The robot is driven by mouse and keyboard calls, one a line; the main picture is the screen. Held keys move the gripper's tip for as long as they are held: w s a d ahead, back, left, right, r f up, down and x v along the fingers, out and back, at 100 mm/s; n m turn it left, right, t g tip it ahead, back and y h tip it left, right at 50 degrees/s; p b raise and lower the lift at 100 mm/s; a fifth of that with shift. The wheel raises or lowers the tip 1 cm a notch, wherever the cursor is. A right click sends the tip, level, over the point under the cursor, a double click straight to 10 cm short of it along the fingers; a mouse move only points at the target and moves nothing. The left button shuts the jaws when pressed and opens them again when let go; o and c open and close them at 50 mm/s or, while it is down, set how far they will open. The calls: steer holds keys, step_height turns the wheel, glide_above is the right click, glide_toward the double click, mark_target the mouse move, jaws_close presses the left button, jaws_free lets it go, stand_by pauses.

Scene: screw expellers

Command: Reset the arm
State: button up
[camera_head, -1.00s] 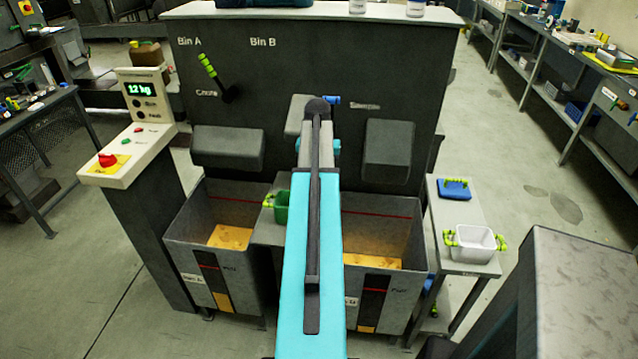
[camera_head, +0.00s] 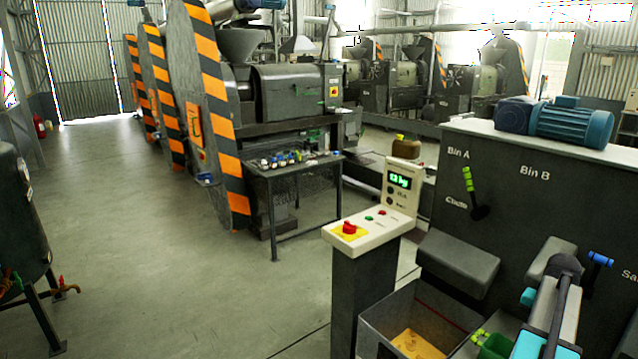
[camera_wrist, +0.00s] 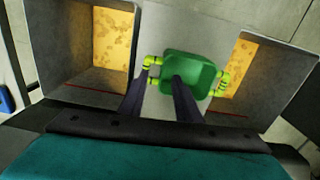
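My gripper (camera_wrist: 158,80) shows in the wrist view with its two dark fingers apart and nothing visibly clamped between them. A green tub (camera_wrist: 195,72) with yellow-green handles lies beyond the fingertips, on a grey surface between two bins. The right finger overlaps the tub in the picture; I cannot tell whether they touch. In the head view the green tub (camera_head: 492,346) is partly cut off at the bottom. My arm (camera_head: 548,325) extends in front of the bin machine at the lower right; its gripper is hidden there.
An open bin (camera_head: 372,322) with yellow material stands beside the control post (camera_head: 372,232), whose display is lit. The bin machine (camera_head: 530,190) rises behind my arm. A small table (camera_head: 290,172) stands farther back. Open floor (camera_head: 150,220) lies to the left.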

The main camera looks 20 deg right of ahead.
steer(key=w+a+f+n, duration=0.3)
steer(key=w+a+f, duration=0.2)
steer(key=w+a, duration=0.55)
steer(key=w+a+f+n, duration=0.3)
steer(key=w+a+f, duration=0.4)
steer(key=a, duration=0.7)
steer(key=a+f+n, duration=0.3)
steer(key=a, duration=0.9)
steer(key=a+f+n, duration=0.2)
steer(key=a+f, duration=0.2)
steer(key=a, duration=0.7)
steer(key=a+f+n, duration=0.3)
steer(key=a, duration=0.9)
steer(key=s+f+g, duration=0.2)
steer(key=s+f, duration=0.6)
steer(key=s, duration=0.4)
steer(key=s+f+g, duration=0.3)
steer(key=s+f, duration=0.6)
steer(key=s, duration=0.3)
steer(key=shift+s+g, duration=0.3)
